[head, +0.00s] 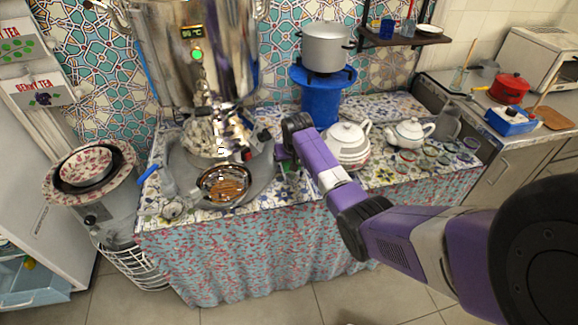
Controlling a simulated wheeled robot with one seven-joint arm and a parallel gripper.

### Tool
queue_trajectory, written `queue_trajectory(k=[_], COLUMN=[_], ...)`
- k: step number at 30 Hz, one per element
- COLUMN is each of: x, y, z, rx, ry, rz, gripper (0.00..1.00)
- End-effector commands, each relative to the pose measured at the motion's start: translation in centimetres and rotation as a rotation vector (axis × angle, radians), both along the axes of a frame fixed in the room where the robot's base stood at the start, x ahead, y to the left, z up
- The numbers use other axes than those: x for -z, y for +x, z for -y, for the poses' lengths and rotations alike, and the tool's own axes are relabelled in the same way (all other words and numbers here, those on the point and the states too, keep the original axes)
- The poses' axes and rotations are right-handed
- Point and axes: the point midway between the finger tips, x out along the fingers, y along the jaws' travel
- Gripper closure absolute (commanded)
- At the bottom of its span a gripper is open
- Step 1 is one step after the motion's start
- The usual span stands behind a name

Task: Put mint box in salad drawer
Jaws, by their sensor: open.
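No thing here is clearly marked as the mint box. A white and red box with green leaf shapes and the word "TEA" (18,46) stands at the top left, partly cut off by the frame edge; its full name is not readable. A light-blue drawer (30,288), perhaps the salad drawer, shows low at the left inside a white cabinet or fridge, partly cut off.
A berry tea box (42,95) sits below the first box. The tiled floor (300,305) in front is clear.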

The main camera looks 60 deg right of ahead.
Motion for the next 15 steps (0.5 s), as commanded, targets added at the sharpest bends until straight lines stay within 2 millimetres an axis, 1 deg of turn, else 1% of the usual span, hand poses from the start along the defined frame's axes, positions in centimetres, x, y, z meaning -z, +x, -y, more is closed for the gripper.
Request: queue_trajectory(k=[9,11,15], x=[0.12,0.12,0.12], y=[-0.02,-0.02,-0.02], z=[-0.01,-0.01,-0.02], rx=[0.000,0.000,0.000], ry=[0.000,0.001,0.001], rz=[0.000,-0.001,-0.001], gripper=[0.20,0.30,0.57])
